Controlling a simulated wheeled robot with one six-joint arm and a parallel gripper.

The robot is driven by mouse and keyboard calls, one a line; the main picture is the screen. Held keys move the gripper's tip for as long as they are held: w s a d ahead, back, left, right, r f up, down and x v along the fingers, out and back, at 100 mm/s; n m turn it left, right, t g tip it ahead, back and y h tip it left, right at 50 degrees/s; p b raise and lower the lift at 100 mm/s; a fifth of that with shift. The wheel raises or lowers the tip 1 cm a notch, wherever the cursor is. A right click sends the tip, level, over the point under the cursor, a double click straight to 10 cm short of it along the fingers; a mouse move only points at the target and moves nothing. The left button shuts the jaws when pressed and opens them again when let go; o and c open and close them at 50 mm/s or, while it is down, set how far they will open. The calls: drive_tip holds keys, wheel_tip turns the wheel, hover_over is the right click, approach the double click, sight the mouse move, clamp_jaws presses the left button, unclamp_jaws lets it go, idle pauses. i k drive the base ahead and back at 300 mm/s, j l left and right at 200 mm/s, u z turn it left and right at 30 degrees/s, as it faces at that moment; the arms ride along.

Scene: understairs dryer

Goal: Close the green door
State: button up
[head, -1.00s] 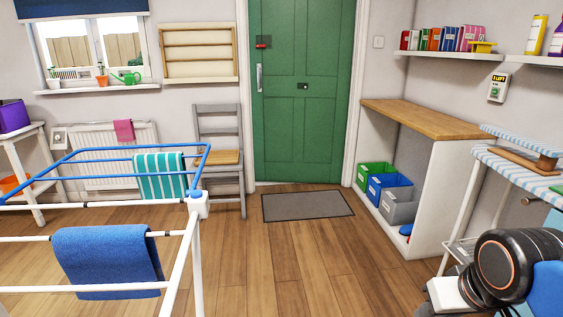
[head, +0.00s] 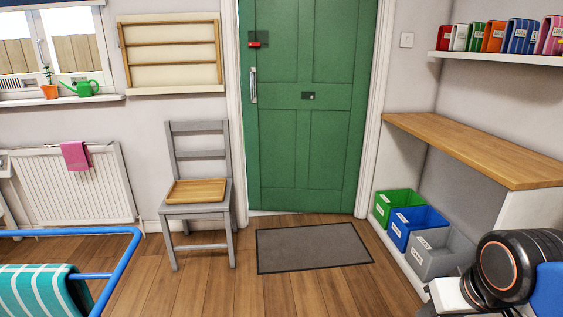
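The green door (head: 312,150) stands at the back of the room in a white frame. It has a long silver pull handle (head: 253,86) on its left side, a red latch or bolt (head: 256,44) above that, and a small dark plate (head: 308,95) in the middle. A thin pale strip shows under its lower left edge. I cannot tell whether the door is slightly ajar or flush with the frame. Part of my arm shows at the lower right, well short of the door. My gripper is not in view.
A grey mat (head: 312,248) lies before the door. A grey chair (head: 198,212) with a wooden tray stands to its left. A wooden-topped counter (head: 475,147) with several bins is on the right. A blue-railed drying rack (head: 115,275) is at lower left. Floor between is clear.

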sight(303, 154)
drive_tip(key=i, duration=1.7)
